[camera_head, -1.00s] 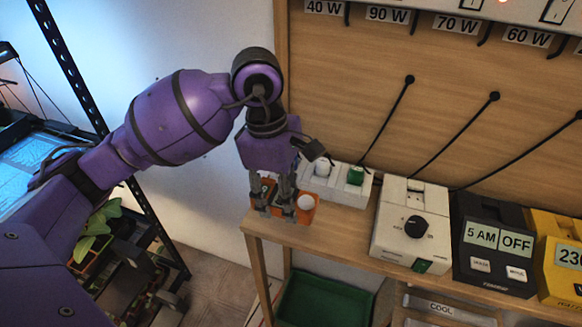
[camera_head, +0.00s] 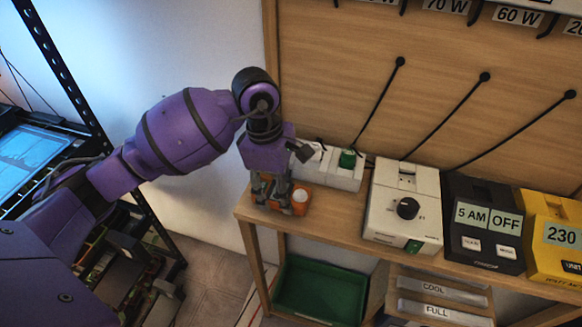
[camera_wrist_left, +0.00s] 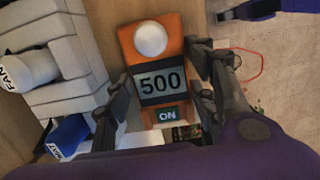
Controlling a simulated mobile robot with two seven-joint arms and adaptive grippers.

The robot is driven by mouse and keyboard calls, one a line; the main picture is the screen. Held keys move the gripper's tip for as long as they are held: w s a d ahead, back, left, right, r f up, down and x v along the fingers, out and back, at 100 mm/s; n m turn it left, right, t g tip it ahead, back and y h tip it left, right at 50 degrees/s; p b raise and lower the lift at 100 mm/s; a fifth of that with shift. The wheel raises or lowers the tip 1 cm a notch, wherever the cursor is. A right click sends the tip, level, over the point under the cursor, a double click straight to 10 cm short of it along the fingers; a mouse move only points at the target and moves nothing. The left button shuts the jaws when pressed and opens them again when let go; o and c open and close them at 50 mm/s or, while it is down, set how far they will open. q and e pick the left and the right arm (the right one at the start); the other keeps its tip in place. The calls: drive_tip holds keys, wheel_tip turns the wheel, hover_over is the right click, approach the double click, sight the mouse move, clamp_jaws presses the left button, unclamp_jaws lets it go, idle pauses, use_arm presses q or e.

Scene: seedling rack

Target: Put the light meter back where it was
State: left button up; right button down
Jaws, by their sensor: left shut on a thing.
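The light meter (camera_head: 302,197) is an orange box with a white dome. In the left wrist view the light meter (camera_wrist_left: 175,62) shows "500" on its display and a green "ON" label. My left gripper (camera_head: 271,194) points down at the left end of the wooden bench (camera_head: 330,222) and is shut on the light meter. In the left wrist view the fingers of my left gripper (camera_wrist_left: 160,92) lie along both sides of the meter. The meter is at the bench's left end, in front of the power strip; I cannot tell whether its base touches the wood.
A white power strip (camera_head: 345,180) with a green plug (camera_head: 347,159) is close behind the meter. A white dial box (camera_head: 402,206), a black timer (camera_head: 484,222) and a yellow box (camera_head: 556,232) stand to the right. A green bin (camera_head: 318,292) is below. A dark rack (camera_head: 60,62) is at left.

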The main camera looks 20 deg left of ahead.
sight(273, 190)
use_arm(q)
drive_tip(key=o, duration=1.5)
drive_tip(key=shift+f, duration=0.15)
wheel_tip(273, 190, up, 12)
drive_tip(key=a, duration=0.1)
drive_tip(key=shift+a+r, duration=0.25)
drive_tip(key=shift+a, duration=0.1)
